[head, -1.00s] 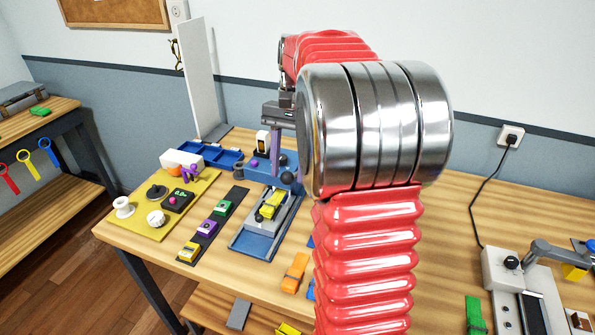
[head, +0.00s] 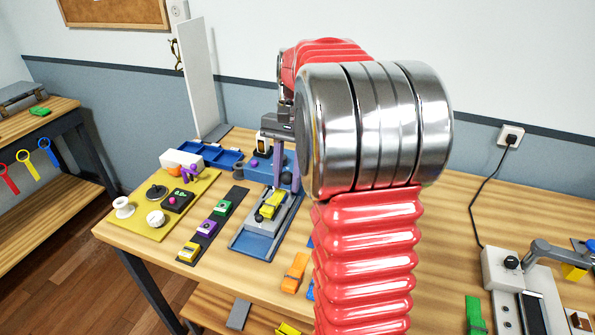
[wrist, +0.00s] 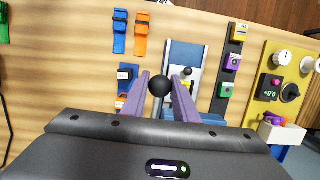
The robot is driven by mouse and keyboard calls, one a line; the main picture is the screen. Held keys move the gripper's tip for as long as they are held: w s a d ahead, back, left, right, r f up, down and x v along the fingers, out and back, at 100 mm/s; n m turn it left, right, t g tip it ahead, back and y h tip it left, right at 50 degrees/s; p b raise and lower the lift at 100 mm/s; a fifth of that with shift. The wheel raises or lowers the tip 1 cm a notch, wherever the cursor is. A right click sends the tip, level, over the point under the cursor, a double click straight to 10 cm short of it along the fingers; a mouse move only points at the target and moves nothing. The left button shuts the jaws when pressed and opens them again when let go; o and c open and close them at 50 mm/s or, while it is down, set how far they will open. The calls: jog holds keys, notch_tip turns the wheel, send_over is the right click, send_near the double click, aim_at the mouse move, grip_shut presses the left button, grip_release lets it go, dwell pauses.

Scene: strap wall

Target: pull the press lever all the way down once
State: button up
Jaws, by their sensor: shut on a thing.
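The blue press (head: 250,243) stands on the bench left of my arm, with a yellow buckle piece (head: 270,206) on its grey bed. My gripper (head: 284,180) is over the back of the press, pointing down. In the wrist view its two purple fingers (wrist: 160,82) are shut on the black ball knob (wrist: 160,87) of the press lever. The lever's rod is hidden. The press bed (wrist: 184,55) shows beyond the fingers in the wrist view. My red and silver arm hides what lies right of the press in the head view.
A dark strip with several coloured pieces (head: 208,228) and a yellow board (head: 150,232) with knobs lie left of the press. An orange strap piece (head: 294,272) lies to its right. A white upright panel (head: 200,80) and blue tray (head: 222,158) stand behind.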

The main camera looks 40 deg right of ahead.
jog(key=shift+s, duration=0.1)
jog(key=shift+c, duration=0.5)
jog(key=shift+x, duration=1.75)
jog(key=shift+s+a, duration=0.2)
jog(key=shift+s, duration=0.05)
jog(key=shift+x, duration=1.8)
jog(key=shift+f, duration=0.1)
jog(key=shift+d+x, duration=0.15)
jog(key=shift+x, duration=0.6)
jog(key=shift+d+x, duration=0.15)
jog(key=shift+x, duration=0.55)
jog(key=shift+w+f, duration=0.15)
jog(key=shift+f, duration=0.05)
jog(key=shift+w+d+f, duration=0.1)
jog(key=shift+d+f, duration=0.1)
jog(key=shift+f, duration=1.05)
